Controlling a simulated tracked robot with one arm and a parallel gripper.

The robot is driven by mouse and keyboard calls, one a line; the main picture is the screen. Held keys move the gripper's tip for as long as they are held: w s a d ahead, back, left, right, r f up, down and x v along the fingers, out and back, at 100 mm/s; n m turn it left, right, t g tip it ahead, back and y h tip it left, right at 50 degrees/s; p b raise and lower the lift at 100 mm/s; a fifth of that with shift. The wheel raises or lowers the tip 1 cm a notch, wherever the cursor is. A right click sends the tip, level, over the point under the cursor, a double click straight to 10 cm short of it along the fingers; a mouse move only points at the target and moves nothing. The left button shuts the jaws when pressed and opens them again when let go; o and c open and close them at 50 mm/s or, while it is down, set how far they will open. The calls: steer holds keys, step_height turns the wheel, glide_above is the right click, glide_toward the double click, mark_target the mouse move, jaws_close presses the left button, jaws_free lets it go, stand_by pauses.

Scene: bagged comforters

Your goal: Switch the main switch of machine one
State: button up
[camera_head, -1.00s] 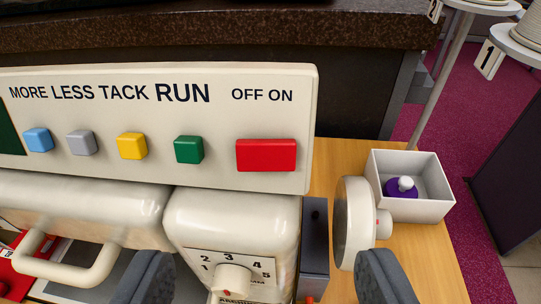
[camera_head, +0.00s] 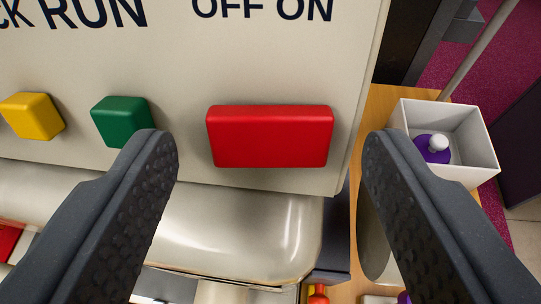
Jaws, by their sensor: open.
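The machine's cream front panel (camera_head: 282,60) fills the upper part of the view. The wide red switch (camera_head: 270,136) sits on it under the words OFF ON. My gripper (camera_head: 263,150) is open and empty, with one dark padded finger on each side of the red switch in the picture. The left fingertip overlaps the lower right of the green button (camera_head: 122,118). The right fingertip lies in front of the area just past the panel's right edge. I cannot tell how far the fingertips are from the panel.
A yellow button (camera_head: 32,116) is left of the green one. The rounded cream machine body (camera_head: 240,230) juts out below the panel. A white open box (camera_head: 468,162) with a purple item (camera_head: 430,150) stands on the wooden table at right. A pale handwheel is partly hidden by the right finger.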

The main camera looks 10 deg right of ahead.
steer(key=c, duration=1)
steer(key=p, duration=0.3)
steer(key=shift+a+r+h, duration=0.1)
steer(key=shift+r+h, duration=0.15)
steer(key=shift+h, duration=0.15)
steer(key=h+p, duration=0.1)
steer(key=p, duration=0.3)
steer(key=m+p, duration=0.1)
steer(key=p, duration=0.3)
steer(key=shift+w+a+r+m+g+h, duration=0.1)
steer(key=shift+w+a+m+g+h, duration=0.05)
steer(key=shift+a+m+g+h, duration=0.2)
steer(key=h+p, duration=0.1)
steer(key=p, duration=0.3)
steer(key=shift+w+a+f+m+h+p, duration=0.1)
steer(key=shift+f+m+h+p, duration=0.2)
steer(key=shift+p, duration=1)
steer(key=shift+r, duration=0.1)
